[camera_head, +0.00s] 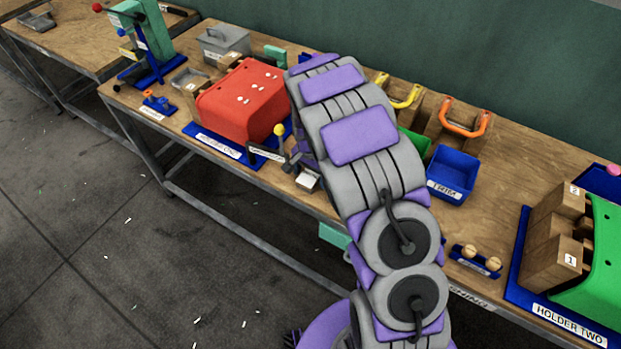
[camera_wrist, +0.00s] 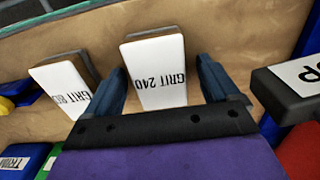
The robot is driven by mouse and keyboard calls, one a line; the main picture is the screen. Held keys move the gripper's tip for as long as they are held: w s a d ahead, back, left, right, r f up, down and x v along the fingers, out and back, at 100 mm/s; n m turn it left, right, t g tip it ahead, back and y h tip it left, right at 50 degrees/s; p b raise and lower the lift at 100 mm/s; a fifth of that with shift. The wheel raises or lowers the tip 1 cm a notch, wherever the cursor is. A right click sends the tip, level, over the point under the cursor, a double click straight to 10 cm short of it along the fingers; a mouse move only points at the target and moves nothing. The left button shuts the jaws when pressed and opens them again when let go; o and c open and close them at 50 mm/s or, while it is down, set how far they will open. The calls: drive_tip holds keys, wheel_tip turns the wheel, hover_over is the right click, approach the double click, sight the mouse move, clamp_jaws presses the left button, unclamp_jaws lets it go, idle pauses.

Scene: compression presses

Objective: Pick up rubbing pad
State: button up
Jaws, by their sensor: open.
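In the wrist view a rubbing pad labelled GRIT 240 (camera_wrist: 156,74) has a white face and a tan, dark-edged body. A second pad, labelled GRIT 80 or similar (camera_wrist: 62,88), leans to its left. My gripper (camera_wrist: 165,84) is open, with one blue finger on each side of the GRIT 240 pad. I cannot tell whether either finger touches it. In the head view my arm reaches over the bench and hides the gripper and both pads.
A red press cover (camera_head: 243,100) stands left of my arm. A blue bin (camera_head: 453,174) and orange handle (camera_head: 465,118) lie to its right, with a green press (camera_head: 597,262) farther right. A black labelled block (camera_wrist: 291,88) is close to the right finger.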

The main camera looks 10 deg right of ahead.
sight(311, 176)
drive_tip(key=shift+a, duration=0.1)
drive_tip(key=shift+c, duration=0.4)
drive_tip(key=c, duration=1)
drive_tip(key=shift+o, duration=0.2)
drive_tip(key=shift+r, duration=0.1)
drive_tip(key=shift+r+p, duration=0.3)
drive_tip(key=shift+r, duration=0.3)
drive_tip(key=shift+s+r+p, duration=0.2)
drive_tip(key=shift+r, duration=0.4)
drive_tip(key=shift+s+r+p, duration=0.2)
drive_tip(key=shift+r, duration=0.4)
drive_tip(key=s+d+r+p, duration=0.1)
drive_tip(key=s+p, duration=0.1)
drive_tip(key=s, duration=1.3)
drive_tip(key=shift+s+r, duration=0.1)
